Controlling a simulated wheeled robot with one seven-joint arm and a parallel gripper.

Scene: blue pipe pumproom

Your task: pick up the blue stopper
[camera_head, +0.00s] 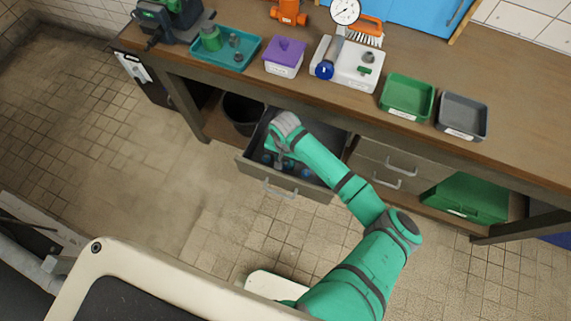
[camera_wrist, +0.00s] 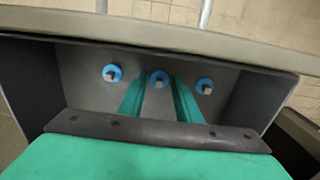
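In the head view the arm partly hides the drawer's inside and the gripper.
The drawer's front wall (camera_wrist: 230,48) and side walls are close around the gripper. The bench above holds a teal tray (camera_head: 225,56), a purple-lidded box (camera_head: 284,58), a white tray (camera_head: 345,78), a green bin (camera_head: 407,97) and a grey bin (camera_head: 462,116).

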